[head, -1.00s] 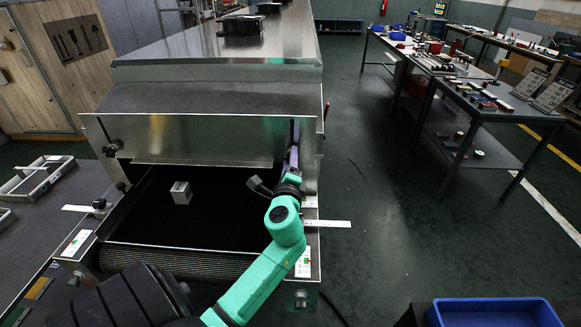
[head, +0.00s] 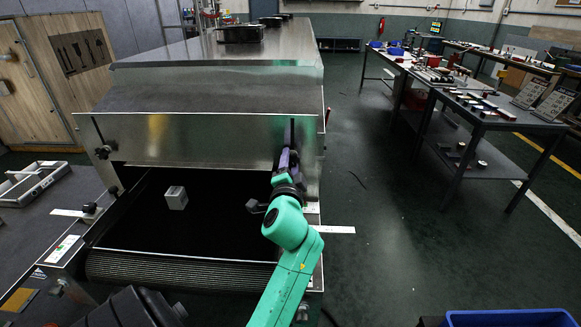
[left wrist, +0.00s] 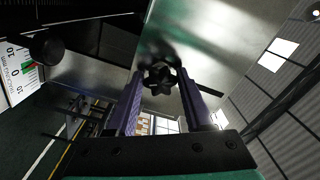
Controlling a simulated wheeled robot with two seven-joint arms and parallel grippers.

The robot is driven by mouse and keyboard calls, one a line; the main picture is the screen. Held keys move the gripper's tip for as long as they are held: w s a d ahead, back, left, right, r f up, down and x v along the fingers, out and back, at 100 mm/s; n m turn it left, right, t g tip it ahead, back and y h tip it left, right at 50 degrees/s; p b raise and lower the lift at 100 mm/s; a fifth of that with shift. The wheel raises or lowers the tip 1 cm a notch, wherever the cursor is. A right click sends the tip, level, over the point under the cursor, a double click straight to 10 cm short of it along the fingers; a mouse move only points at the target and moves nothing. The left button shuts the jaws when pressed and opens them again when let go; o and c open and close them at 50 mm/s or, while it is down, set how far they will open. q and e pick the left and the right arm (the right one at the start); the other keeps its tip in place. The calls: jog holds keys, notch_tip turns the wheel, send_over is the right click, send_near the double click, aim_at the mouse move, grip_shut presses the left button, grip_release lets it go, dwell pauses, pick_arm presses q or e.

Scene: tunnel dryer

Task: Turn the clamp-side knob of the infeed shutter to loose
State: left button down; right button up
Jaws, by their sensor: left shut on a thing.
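The infeed shutter (head: 190,140) is a shiny metal plate across the dryer's mouth. My left gripper (head: 289,152) is at its right end, with the green arm below it. In the left wrist view, a black lobed knob (left wrist: 160,78) sits between the two purple fingers of my left gripper (left wrist: 163,84), which is shut on it. In the head view this knob is hidden by the gripper. Another black knob (head: 103,152) shows at the shutter's left end, with nothing touching it. The knob's setting cannot be read. My right gripper is not in view.
A small grey block (head: 176,197) sits on the dark infeed belt (head: 215,225) below the shutter. A black round knob (left wrist: 45,48) is beside a scale label in the left wrist view. Workbenches (head: 480,115) stand at the right, beyond clear floor. A blue bin (head: 510,318) is at lower right.

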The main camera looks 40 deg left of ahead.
pick_arm(q)
jog(key=shift+f+n, duration=0.25)
jog(key=shift+n, duration=0.35)
jog(key=shift+c, duration=1.5)
grip_release()
jog(key=shift+s+r, duration=0.1)
